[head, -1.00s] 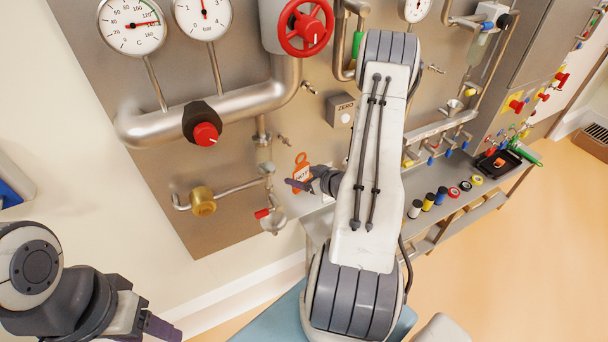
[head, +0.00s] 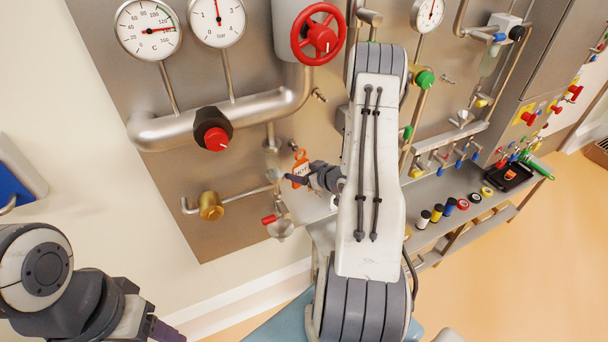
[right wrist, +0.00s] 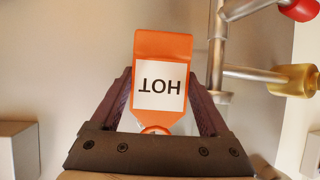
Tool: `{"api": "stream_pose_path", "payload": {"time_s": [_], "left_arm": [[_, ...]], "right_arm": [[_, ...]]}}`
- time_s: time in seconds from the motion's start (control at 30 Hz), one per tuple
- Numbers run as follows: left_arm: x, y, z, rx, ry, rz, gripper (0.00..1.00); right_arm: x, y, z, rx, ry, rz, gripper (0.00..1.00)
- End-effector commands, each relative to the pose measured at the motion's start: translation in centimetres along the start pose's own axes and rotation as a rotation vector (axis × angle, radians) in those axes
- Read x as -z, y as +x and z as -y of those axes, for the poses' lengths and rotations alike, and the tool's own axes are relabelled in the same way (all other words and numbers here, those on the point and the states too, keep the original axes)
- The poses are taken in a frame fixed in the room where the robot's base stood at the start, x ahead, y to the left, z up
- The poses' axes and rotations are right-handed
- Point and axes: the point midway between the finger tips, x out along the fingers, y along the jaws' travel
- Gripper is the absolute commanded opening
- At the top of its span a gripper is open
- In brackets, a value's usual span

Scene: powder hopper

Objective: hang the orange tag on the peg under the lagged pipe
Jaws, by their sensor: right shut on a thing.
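The orange tag (head: 300,166) has a white label, which reads HOT upside down in the right wrist view (right wrist: 160,88). My right gripper (head: 297,180) is shut on it; both fingers (right wrist: 164,100) flank the tag in the right wrist view. The lagged pipe (head: 225,112) is the thick silver pipe crossing the panel. A small peg (head: 291,145) sticks out below its right end. The tag's top is just below and right of this peg in the head view; I cannot tell whether they touch. My left gripper (head: 166,331) is at the bottom left, its jaw opening unclear.
A black-and-red knob (head: 213,130) sits on the pipe. A brass valve (head: 210,206) and a red-handled small valve (head: 279,226) lie below, left of the tag. My right arm hides part of the panel. A shelf with several coloured rolls (head: 450,206) is at right.

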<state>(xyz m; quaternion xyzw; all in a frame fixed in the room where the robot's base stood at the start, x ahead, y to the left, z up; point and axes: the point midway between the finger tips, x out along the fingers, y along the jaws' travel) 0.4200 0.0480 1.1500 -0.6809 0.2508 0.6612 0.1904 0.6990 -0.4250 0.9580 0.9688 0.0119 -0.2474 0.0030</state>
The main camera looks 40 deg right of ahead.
Motion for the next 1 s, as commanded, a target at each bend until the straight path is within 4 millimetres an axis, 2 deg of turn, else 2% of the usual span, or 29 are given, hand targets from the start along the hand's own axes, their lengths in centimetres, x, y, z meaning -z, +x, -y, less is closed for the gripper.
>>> {"api": "stream_pose_path", "payload": {"time_s": [0.2, 0.5, 1.0], "left_arm": [[0.0, 0.1, 0.0, 0.0, 0.0, 0.0, 0.59], [-0.1, 1.0, 0.1, 0.0, 0.0, 0.0, 0.59], [-0.1, 1.1, 0.1, 0.0, 0.001, 0.0, 0.59]], "right_arm": [[0.6, 1.2, -0.3, 0.0, -0.002, -0.001, 0.25], [0.3, 2.5, -0.6, 0.0, -0.001, 0.0, 0.25], [0.3, 2.7, -0.7, 0.0, 0.0, 0.0, 0.25]]}}
